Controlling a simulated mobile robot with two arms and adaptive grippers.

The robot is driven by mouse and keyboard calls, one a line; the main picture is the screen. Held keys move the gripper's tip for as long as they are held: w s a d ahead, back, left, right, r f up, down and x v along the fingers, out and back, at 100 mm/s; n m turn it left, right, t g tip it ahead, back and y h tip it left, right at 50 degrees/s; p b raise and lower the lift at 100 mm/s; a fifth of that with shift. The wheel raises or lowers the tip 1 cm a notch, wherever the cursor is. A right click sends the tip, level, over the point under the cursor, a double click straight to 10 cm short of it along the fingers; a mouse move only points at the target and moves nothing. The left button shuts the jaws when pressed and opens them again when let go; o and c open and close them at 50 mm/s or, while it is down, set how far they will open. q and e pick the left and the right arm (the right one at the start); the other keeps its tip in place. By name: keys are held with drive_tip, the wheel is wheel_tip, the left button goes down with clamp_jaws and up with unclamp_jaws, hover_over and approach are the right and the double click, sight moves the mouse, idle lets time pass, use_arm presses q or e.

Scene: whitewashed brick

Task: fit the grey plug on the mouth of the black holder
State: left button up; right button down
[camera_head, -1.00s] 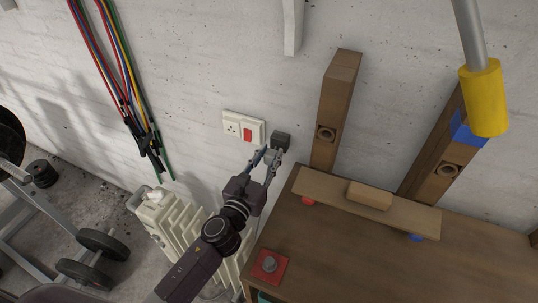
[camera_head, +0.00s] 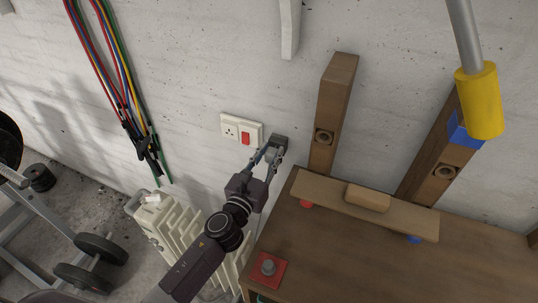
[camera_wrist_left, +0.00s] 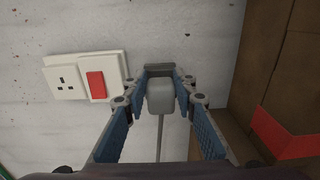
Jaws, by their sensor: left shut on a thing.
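The grey plug (camera_wrist_left: 160,97) is between the fingertips of my left gripper in the left wrist view, with a thin grey cord hanging below it. My left gripper (camera_head: 275,153) is shut on it, close to the wall right of the white socket plate. A dark grey edge, seemingly the black holder (camera_wrist_left: 159,70), shows just behind and above the plug. The plug is lined up in front of it and hides its mouth. I cannot tell whether the plug touches it or is seated. In the head view the grey block (camera_head: 279,142) lies at the fingertips. My right gripper is not in view.
A white socket plate with a red switch (camera_head: 242,130) is close left of the gripper. A wooden post (camera_head: 334,100) stands to the right, above a wooden bench (camera_head: 350,260). A white radiator (camera_head: 175,230) is below the arm. Coloured cables (camera_head: 115,70) hang at left.

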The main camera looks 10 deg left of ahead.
use_arm(q)
drive_tip(key=shift+w+d, duration=0.1)
drive_tip(key=shift+w, duration=0.4)
drive_tip(key=shift+w, duration=0.1)
drive_tip(key=o, duration=1.2)
drive_tip(key=shift+o, duration=0.2)
drive_tip(key=s+a, duration=0.2)
drive_tip(key=s, duration=0.9)
drive_tip(key=shift+s+a, duration=0.15)
drive_tip(key=shift+s, duration=0.25)
